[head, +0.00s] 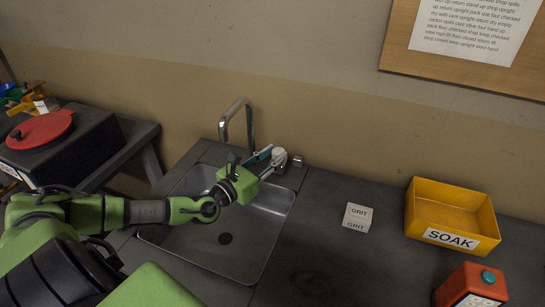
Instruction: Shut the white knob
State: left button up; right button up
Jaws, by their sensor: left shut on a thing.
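The white knob (279,155) sits behind the sink, to the right of the tall faucet. My left gripper (271,162) reaches across the sink from the left, its teal fingers shut on the white knob. The fingers hide part of the knob's near side, and I cannot tell how far it is turned. The silver faucet (235,115) rises behind the basin. My right gripper is not in view.
A small metal fitting (297,161) is close right of the knob. The steel sink (240,262) lies below my arm. A GRIT block (357,217), yellow SOAK bin (452,212) and orange container (472,285) stand on the counter at right.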

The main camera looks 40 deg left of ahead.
pick_arm(q)
jog(key=o, duration=1.1)
jog(key=s+a, duration=0.1)
jog(key=s, duration=1.1)
